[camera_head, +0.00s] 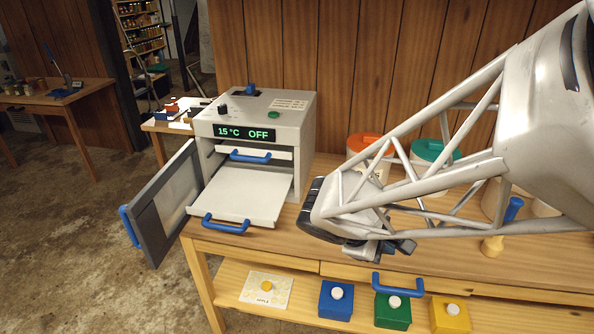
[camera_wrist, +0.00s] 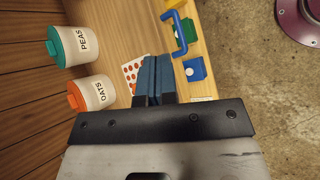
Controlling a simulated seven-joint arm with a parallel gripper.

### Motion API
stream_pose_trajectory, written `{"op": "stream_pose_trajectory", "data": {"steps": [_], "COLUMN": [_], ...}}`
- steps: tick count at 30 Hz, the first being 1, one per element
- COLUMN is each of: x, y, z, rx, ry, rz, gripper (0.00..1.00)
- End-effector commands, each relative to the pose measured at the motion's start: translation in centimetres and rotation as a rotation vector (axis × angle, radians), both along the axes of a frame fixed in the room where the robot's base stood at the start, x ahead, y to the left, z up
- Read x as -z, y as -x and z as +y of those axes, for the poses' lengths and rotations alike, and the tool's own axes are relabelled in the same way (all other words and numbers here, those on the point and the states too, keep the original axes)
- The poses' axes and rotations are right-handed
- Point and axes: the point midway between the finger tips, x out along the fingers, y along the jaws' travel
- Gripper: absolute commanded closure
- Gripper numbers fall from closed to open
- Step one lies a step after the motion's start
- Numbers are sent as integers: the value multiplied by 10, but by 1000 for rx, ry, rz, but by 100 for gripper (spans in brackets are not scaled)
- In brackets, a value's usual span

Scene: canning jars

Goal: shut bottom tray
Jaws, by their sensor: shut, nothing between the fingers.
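The bottom tray (camera_head: 243,193) is a light grey sheet pulled far out of the grey oven box (camera_head: 300,130), with a blue handle (camera_head: 226,226) along its front edge. The upper tray (camera_head: 279,153), with its own blue handle, sits above it and sticks out only slightly. The grey door (camera_head: 168,207) hangs wide open at the left. My gripper (camera_head: 400,247) is over the table, right of the tray and apart from it. Its blue-grey fingers (camera_wrist: 153,80) are shut and empty in the wrist view, which does not show the tray.
An orange-lidded OATS jar (camera_wrist: 92,93) and a teal-lidded PEAS jar (camera_wrist: 74,43) stand behind my arm. A blue drawer handle (camera_head: 397,285) juts from the table front. Coloured boxes, including a blue one (camera_head: 336,301), sit on the lower shelf.

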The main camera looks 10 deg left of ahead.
Motion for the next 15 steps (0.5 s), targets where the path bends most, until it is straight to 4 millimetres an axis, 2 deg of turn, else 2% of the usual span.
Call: {"op": "stream_pose_trajectory", "data": {"steps": [6, 15], "x": [19, 48], "y": [-23, -43], "z": [50, 130], "rx": [-220, -525], "ry": [166, 390], "rz": [20, 15], "gripper": [100, 100]}}
